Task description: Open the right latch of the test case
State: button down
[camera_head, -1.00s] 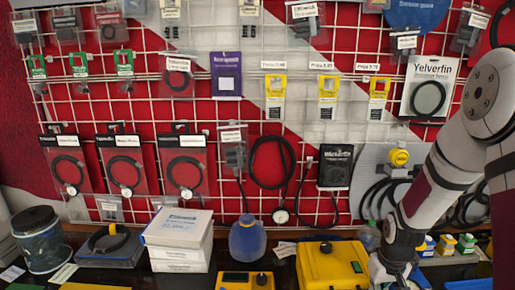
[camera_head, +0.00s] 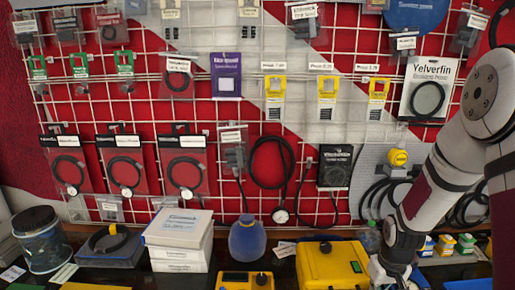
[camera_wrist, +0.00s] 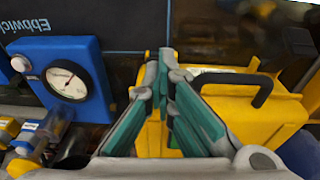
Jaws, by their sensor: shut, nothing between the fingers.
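The yellow test case (camera_head: 322,268) stands at the bottom of the head view, with a dark round knob on top and a small dark green patch on its right side. In the wrist view a yellow case (camera_wrist: 240,110) with a black handle (camera_wrist: 236,80) lies behind and to the right of my fingers. My gripper (camera_wrist: 168,54) is shut and empty, its tips at the case's yellow edge. I cannot tell whether they touch it. The right latch cannot be made out clearly; my fingers cover part of that side. In the head view my gripper is mostly cut off at the bottom edge.
A blue device with a round gauge (camera_wrist: 68,80) stands left of my fingers in the wrist view. A smaller yellow device (camera_head: 240,281) and white boxes (camera_head: 178,240) are left of the case. Small cartons (camera_head: 447,244) stand to the right. A hung grid wall rises behind.

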jog(key=shift+g, duration=0.9)
jog(key=s+f, duration=0.4)
jog(key=s, duration=0.1)
jog(key=shift+s, duration=0.2)
jog(key=shift+w+d+f+p, duration=0.1)
jog(key=shift+w+d+p, duration=0.15)
jog(key=shift+d+p, duration=0.1)
jog(key=shift+w+r, duration=0.1)
jog(key=shift+r, duration=0.1)
jog(key=shift+s+a+r+p, duration=0.15)
jog(key=shift+s+r+p, duration=0.1)
jog(key=shift+r+p, duration=0.3)
notch_tip(320, 180, up, 7)
jog(key=p, duration=0.2)
jog(key=shift+a+p, duration=0.2)
jog(key=shift+p, duration=0.15)
jog(key=shift+r, duration=0.15)
